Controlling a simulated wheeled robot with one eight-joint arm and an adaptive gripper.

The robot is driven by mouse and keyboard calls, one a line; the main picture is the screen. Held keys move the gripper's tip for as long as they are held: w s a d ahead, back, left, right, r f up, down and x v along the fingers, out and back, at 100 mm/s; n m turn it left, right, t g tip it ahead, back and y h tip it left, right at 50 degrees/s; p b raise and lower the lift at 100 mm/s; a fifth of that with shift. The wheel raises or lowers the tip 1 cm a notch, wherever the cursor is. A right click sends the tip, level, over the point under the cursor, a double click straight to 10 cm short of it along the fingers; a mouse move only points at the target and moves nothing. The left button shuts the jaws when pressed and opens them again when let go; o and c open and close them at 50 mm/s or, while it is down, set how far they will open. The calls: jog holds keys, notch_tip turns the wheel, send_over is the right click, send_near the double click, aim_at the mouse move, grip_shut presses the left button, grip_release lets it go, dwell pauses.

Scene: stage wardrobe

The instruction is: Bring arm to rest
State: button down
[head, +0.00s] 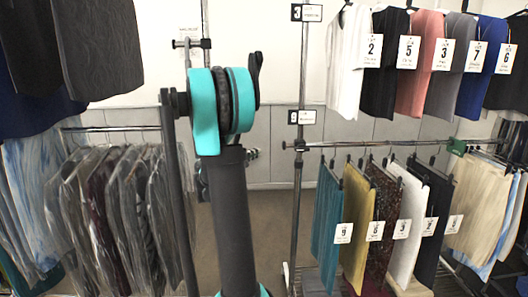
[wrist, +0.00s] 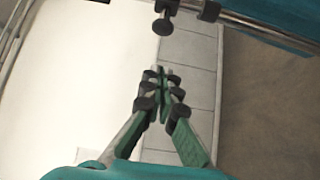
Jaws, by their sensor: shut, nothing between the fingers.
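My gripper (wrist: 158,72) shows in the wrist view, its two green-padded fingers angled in to meet at the black tips. It is shut and empty. Behind it are a white wall and grey wall panels, tilted in that view. In the head view my dark arm with teal joints stands upright in the middle; the gripper's fingers cannot be made out there. No garment touches the arm in either view.
At the right, numbered garments hang on an upper rail and a lower rail (head: 400,143), with a metal post (head: 300,200) close to my arm. At the left hang plastic-covered garments (head: 115,215) and dark ones (head: 98,45) above. Bare floor (head: 268,215) shows between.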

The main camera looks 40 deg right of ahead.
jog(key=s+a+f+m+y, duration=0.1)
jog(key=s+a+f+y, duration=0.4)
jog(key=s+a+f, duration=0.3)
jog(key=s+a+f+m+y, duration=0.1)
jog(key=s+a+f+y, duration=0.5)
jog(key=a, duration=1)
jog(key=s+a+f+y, duration=0.6)
jog(key=s+a+f, duration=0.4)
jog(key=a, duration=0.2)
jog(key=shift+a+f+m, duration=0.15)
jog(key=shift+f+m, duration=0.2)
jog(key=shift+m, duration=0.05)
jog(key=shift+s, duration=0.1)
